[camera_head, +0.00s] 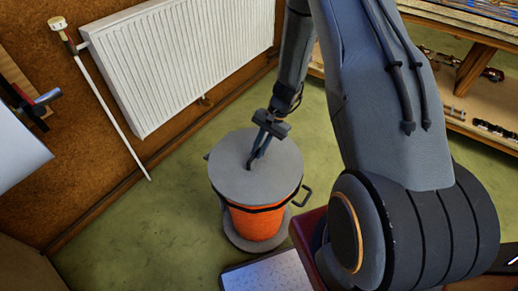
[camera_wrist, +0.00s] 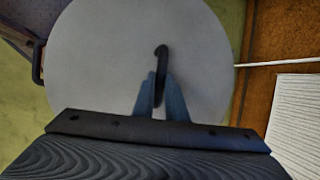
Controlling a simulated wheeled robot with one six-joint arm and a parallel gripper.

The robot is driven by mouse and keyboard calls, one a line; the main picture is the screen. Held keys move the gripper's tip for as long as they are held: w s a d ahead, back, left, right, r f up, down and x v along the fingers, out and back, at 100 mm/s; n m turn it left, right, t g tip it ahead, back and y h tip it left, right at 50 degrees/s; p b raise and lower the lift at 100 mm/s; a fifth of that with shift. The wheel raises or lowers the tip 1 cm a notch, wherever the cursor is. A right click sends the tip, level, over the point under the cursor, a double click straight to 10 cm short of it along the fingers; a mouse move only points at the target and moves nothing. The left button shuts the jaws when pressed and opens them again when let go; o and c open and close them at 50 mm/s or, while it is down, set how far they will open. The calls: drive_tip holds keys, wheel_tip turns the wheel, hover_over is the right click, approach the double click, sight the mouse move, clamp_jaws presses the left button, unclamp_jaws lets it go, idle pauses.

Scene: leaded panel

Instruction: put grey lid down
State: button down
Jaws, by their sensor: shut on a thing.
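The grey lid (camera_head: 255,166) is a flat round disc with a dark handle in its middle. In the head view it covers the top of an orange bin (camera_head: 258,222); whether it rests on the rim or hangs just above cannot be told. In the wrist view the lid (camera_wrist: 100,60) fills most of the picture. My gripper (camera_head: 253,158) reaches down to the lid's middle. In the wrist view my gripper (camera_wrist: 160,92) is shut on the dark handle (camera_wrist: 160,60), with a finger on each side.
A white radiator (camera_head: 185,60) hangs on the brown wall behind the bin. A thin white pipe (camera_head: 110,115) runs down beside it. A pale flat panel (camera_head: 265,274) lies in front. Green floor (camera_head: 140,220) is clear left of the bin.

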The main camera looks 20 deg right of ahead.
drive_tip(key=shift+f, duration=0.15)
drive_tip(key=c, duration=1.7)
unclamp_jaws()
drive_tip(key=s+b+v, duration=0.1)
drive_tip(key=v, duration=0.7)
drive_tip(key=s+a+r+n+h, duration=0.1)
drive_tip(key=s+r+n, duration=0.2)
drive_tip(key=s+r, duration=0.3)
drive_tip(key=s+a+r+n+h, duration=0.2)
drive_tip(key=s+r+n, duration=0.2)
drive_tip(key=r, duration=0.3)
drive_tip(key=s+a+r+n+t+h, duration=0.1)
drive_tip(key=s+a+r+n+h, duration=0.1)
drive_tip(key=s+r, duration=0.5)
drive_tip(key=shift+s+r+n, duration=0.15)
drive_tip(key=shift+s+n, duration=0.15)
drive_tip(key=shift+n, duration=0.4)
